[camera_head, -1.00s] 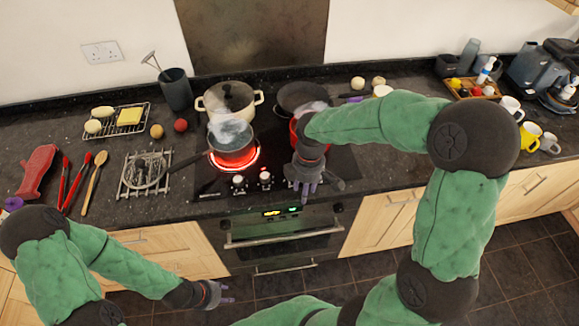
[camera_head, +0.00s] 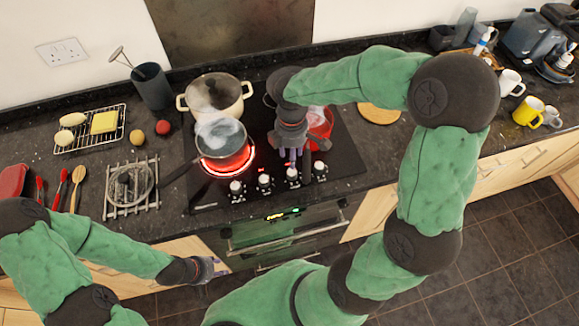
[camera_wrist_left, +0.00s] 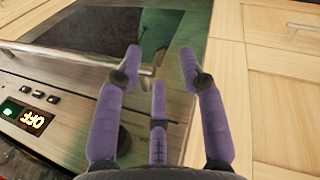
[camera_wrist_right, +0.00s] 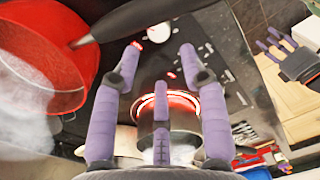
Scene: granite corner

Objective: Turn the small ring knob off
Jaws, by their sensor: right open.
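A row of several small black-and-white control knobs (camera_head: 265,182) runs along the hob's front edge. I cannot tell from their marks which one serves the small ring. A grey pot (camera_head: 221,140) steams on a ring glowing red (camera_head: 230,164). It also shows in the right wrist view (camera_wrist_right: 178,143). My right gripper (camera_head: 297,156) is open and empty, pointing down above the knob row, beside the red pot (camera_head: 321,122). In the right wrist view the red pot (camera_wrist_right: 65,30) is close on the left. My left gripper (camera_head: 222,267) is open and empty by the oven front.
A cream pot (camera_head: 216,92) stands at the back of the hob. A wire stand (camera_head: 132,187) with a strainer is left of the hob. Mugs (camera_head: 528,111) stand far right. In the left wrist view, the oven's display (camera_wrist_left: 34,122) reads OFF.

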